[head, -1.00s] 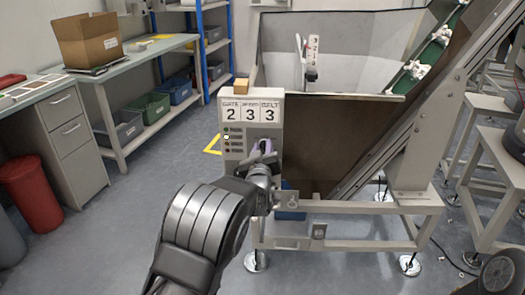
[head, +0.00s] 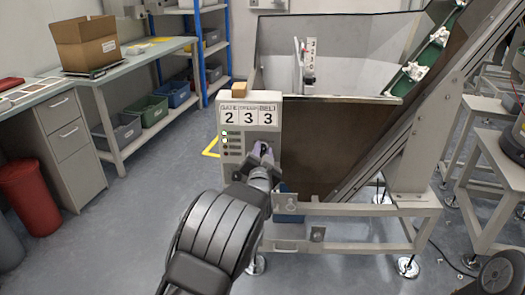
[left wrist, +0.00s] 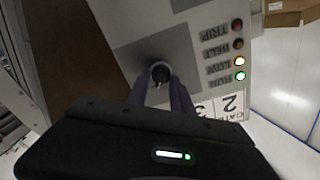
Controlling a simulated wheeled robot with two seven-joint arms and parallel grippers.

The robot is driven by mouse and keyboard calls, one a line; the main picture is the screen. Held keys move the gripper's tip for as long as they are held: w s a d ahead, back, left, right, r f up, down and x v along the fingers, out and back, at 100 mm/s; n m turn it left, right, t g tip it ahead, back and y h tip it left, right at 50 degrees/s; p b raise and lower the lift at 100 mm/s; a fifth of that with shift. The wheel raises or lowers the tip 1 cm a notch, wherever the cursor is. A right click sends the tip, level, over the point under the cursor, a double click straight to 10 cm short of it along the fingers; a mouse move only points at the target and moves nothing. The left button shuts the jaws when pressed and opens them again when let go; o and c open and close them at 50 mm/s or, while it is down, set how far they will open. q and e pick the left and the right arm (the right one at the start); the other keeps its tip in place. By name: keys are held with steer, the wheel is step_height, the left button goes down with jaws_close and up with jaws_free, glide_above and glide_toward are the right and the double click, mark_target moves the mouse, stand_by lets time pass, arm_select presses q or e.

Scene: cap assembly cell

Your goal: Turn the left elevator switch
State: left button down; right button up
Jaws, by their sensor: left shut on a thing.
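The control box (head: 268,130) stands on the left front of the elevator hopper, with number cards 2, 3, 3 on top. Its switch is a dark round knob (left wrist: 160,70) on a grey plate in the left wrist view. My left gripper (head: 264,149) is shut on the knob, with one purple finger on each side of it. The fingers mostly hide the knob in the head view. On the box, the green RUN lamp (left wrist: 240,76) and the LOW lamp (left wrist: 239,62) are lit; the BELT and TRIP lamps are dark. My right gripper is not in view.
The steel hopper (head: 330,145) and its inclined green belt (head: 432,48) with white parts lie behind and right of the box. Workbenches stand at the left; the floor between is clear.

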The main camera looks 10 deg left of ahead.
arm_select(q)
steer(key=shift+m, duration=1.3)
steer(key=c, duration=1.1)
jaws_free()
steer(key=shift+c, duration=0.2)
steer(key=s+d, duration=0.1)
steer(key=s, duration=0.6)
steer(key=shift+s+d+p, duration=0.25)
steer(key=shift+s+p, duration=0.1)
